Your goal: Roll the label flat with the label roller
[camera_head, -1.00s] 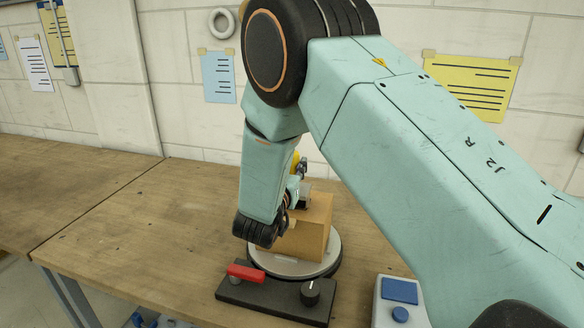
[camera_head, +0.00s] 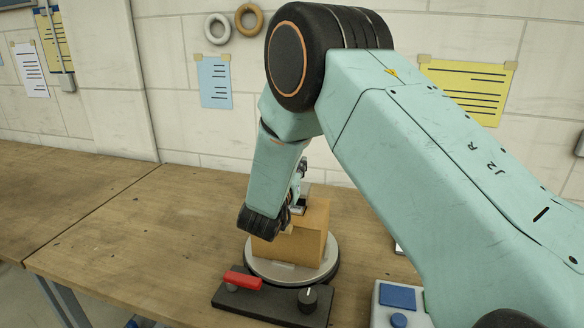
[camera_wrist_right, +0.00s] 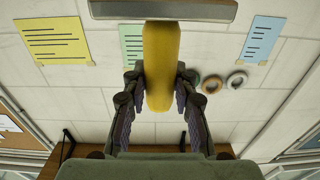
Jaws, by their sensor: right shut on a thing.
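The label roller has a yellow handle (camera_wrist_right: 161,65) in the right wrist view, with a wide grey bar (camera_wrist_right: 163,10) across its far end. My right gripper (camera_wrist_right: 159,80) is shut on this handle, one finger on each side. In the head view a brown box (camera_head: 295,248) sits on a round grey turntable (camera_head: 268,269). My right gripper (camera_head: 302,181) is at the box's top, partly hidden behind my right wrist. A small pale patch shows by the box top, but I cannot tell whether it is label or roller. My left gripper is not in view.
A dark control base (camera_head: 262,307) with a red lever (camera_head: 243,281) and black knob (camera_head: 307,297) stands before the turntable. A grey box with blue buttons (camera_head: 398,296) is to its right. The wooden table (camera_head: 150,235) is clear on the left.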

